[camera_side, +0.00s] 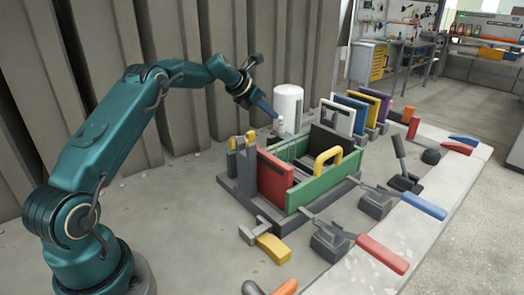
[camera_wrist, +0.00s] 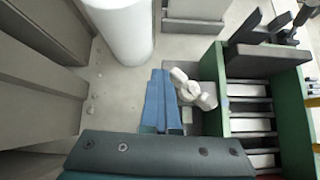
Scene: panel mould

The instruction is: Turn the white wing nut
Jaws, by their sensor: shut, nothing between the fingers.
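The white wing nut (camera_wrist: 194,90) sits at the outer side of the green-walled mould (camera_wrist: 222,75) in the wrist view, its wings tilted. In the side view the wing nut (camera_side: 280,125) is small, just below my gripper's tip. My gripper (camera_side: 268,108) has blue fingers that are shut and empty. In the wrist view the fingers of my gripper (camera_wrist: 161,100) lie immediately left of the wing nut. I cannot tell whether they touch it. The nut's lower part and stud are hidden.
A white cylinder (camera_side: 288,105) stands behind the mould. A red panel (camera_side: 274,178) and yellow handle (camera_side: 327,158) are at the mould's near part. Lever clamps with red (camera_side: 382,253) and blue (camera_side: 424,206) handles lie right. Several coloured panels stand behind. Corrugated wall (camera_side: 190,75) is at the back.

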